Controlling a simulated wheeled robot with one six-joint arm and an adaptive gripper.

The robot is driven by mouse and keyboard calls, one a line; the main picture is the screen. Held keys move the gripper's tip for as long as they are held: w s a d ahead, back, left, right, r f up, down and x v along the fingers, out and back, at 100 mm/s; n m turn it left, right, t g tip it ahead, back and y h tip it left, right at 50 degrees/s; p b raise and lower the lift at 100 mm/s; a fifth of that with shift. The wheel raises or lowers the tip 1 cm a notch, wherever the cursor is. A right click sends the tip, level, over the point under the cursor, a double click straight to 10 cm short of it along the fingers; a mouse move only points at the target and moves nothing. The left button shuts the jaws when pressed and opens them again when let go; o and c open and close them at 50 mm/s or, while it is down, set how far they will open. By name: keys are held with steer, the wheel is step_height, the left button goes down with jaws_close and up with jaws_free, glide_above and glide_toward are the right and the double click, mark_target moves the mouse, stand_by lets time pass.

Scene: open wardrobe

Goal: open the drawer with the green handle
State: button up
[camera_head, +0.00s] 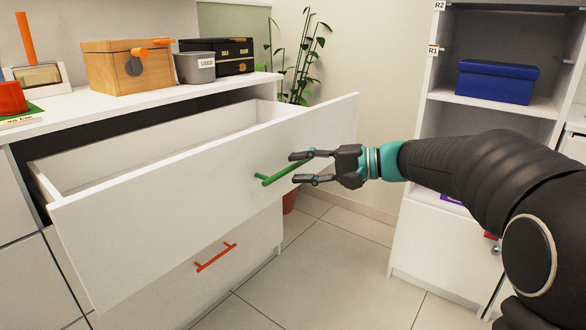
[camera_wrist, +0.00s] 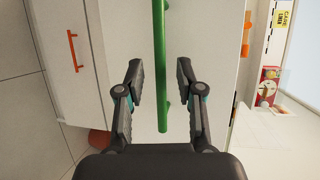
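The drawer (camera_head: 170,215) with the green handle stands well pulled out of the white cabinet, and its inside looks empty. Its green bar handle (camera_head: 280,173) is on the white front; it also shows in the wrist view (camera_wrist: 160,50). My gripper (camera_head: 300,168) is at the right end of the handle. In the wrist view my gripper (camera_wrist: 160,82) is open, with one finger on each side of the bar and gaps between. The fingers do not appear to touch the handle. The handle's far end runs out of the wrist view.
A shut drawer with an orange handle (camera_head: 215,257) is below. The cabinet top holds a wooden box (camera_head: 110,75), a grey bin (camera_head: 195,70) and a black case (camera_head: 235,50). A potted plant (camera_head: 300,60) stands behind. A shelf unit with a blue box (camera_head: 497,82) is at right. Tiled floor between is clear.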

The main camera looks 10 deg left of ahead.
steer(key=v, duration=0.9)
steer(key=shift+d, duration=0.25)
steer(key=s+d+f+m+h+p, duration=0.1)
steer(key=s+d+f+h, duration=0.25)
steer(key=f, duration=0.35)
steer(key=s+d+f+m+h, duration=0.1)
steer(key=s+d+f+h, duration=0.2)
steer(key=f, duration=0.4)
steer(key=s+d+n+t+h+p, duration=0.15)
steer(key=s+d+h+p, duration=0.4)
steer(key=s, duration=0.75)
steer(key=s+d+r+n+t+h+p, duration=0.1)
steer(key=s+r+n+t+h+p, duration=0.1)
steer(key=s+r, duration=0.4)
steer(key=shift+s+d+r+h+p, duration=0.3)
steer(key=shift+d+h+p, duration=0.1)
steer(key=shift+h, duration=0.5)
